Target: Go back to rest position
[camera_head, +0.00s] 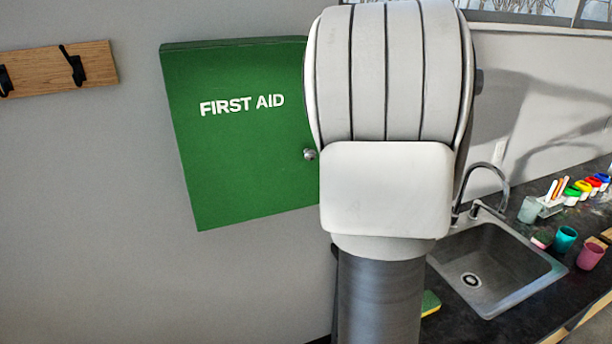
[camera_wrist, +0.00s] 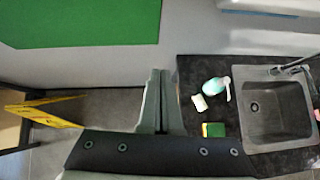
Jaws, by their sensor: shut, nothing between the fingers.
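My gripper (camera_wrist: 159,76) shows in the wrist view, in the middle of the picture. Its two grey fingers are together with nothing between them. It is beside the left edge of the dark counter (camera_wrist: 190,150), over the floor as seen from the wrist. In the head view my own arm stands upright in the middle and hides part of the first aid cabinet and counter; the gripper is not visible there.
A green first aid cabinet (camera_head: 240,150) hangs on the wall. A yellow sign (camera_wrist: 45,115) stands left.

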